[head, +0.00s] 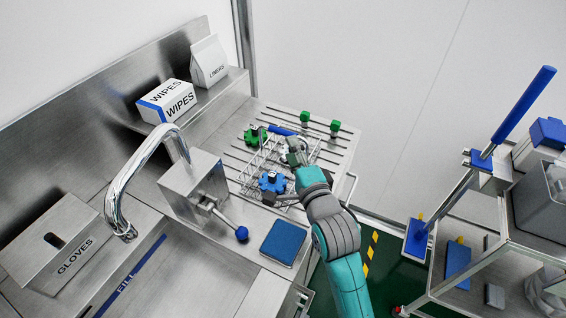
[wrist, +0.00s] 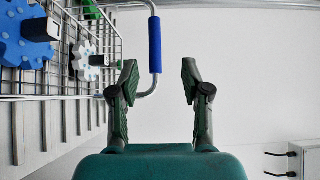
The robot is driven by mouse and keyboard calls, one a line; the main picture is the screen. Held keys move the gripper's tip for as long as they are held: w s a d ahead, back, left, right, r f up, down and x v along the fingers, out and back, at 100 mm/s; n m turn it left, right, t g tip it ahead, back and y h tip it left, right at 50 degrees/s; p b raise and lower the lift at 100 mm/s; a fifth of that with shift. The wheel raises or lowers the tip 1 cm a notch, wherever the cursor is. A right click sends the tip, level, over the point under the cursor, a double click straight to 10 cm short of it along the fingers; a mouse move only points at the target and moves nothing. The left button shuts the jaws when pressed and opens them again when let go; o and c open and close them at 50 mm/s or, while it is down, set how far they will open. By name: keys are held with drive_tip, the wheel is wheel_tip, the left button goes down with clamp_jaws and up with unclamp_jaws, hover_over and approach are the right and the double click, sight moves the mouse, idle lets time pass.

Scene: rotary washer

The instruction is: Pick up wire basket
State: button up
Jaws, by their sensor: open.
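The wire basket (head: 249,172) sits on the slatted metal drainboard in the head view, partly hidden by my arm. It holds a blue gear-shaped part (head: 272,181), a green one (head: 255,135) and a white one (wrist: 88,62). Its handle has a blue grip (head: 281,130), which shows upright in the wrist view (wrist: 155,45). My gripper (wrist: 160,82) is open and empty over the basket's right part. In the wrist view the grip lines up between the two fingers, a little nearer the left one. I cannot tell whether it is between them in depth.
A faucet (head: 122,190) and a steel box with a blue-knobbed lever (head: 241,233) stand left of the basket. A blue pad (head: 284,242) lies at the front edge. Two green knobs (head: 305,118) stand behind. A cart (head: 475,225) is at right.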

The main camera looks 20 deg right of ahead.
sight(284, 135)
drive_tip(key=shift+w+f, duration=0.2)
drive_tip(key=shift+w, duration=1.95)
drive_tip(key=shift+w+f, duration=0.15)
drive_tip(key=shift+w, duration=2)
clamp_jaws()
